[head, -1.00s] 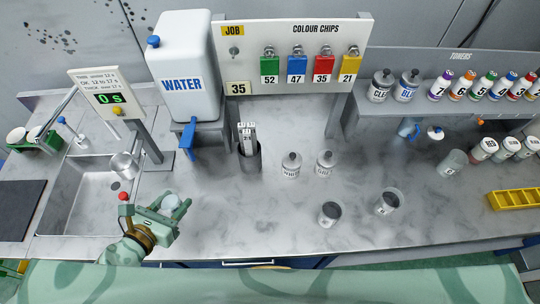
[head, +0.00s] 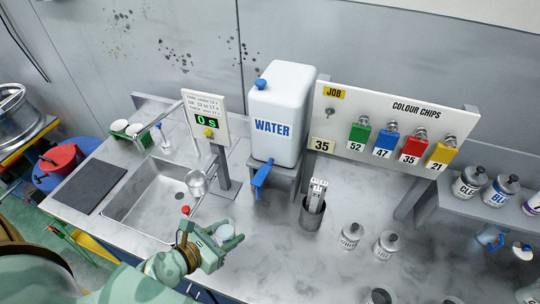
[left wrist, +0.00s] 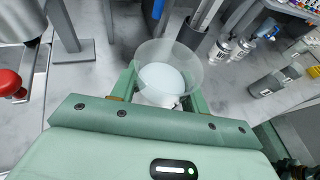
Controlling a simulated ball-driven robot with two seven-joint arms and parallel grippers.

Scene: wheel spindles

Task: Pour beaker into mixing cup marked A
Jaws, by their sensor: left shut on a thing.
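My left gripper (head: 224,243) is shut on a translucent beaker (head: 224,232), just right of the sink at the counter's front. In the left wrist view the beaker (left wrist: 168,58) stands between the two green fingers of the gripper (left wrist: 167,92), with a pale, whitish bottom or contents. A dark-filled cup (head: 378,297) is cut off by the bottom edge of the head view, and another cup (head: 452,300) barely shows beside it. I cannot read an A on either. My right gripper is not in view.
A water tank (head: 283,115) with a blue tap (head: 262,175) stands behind. A dark holder (head: 312,213) and two capped bottles (head: 350,236) (head: 386,245) stand to the right. The counter between is clear.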

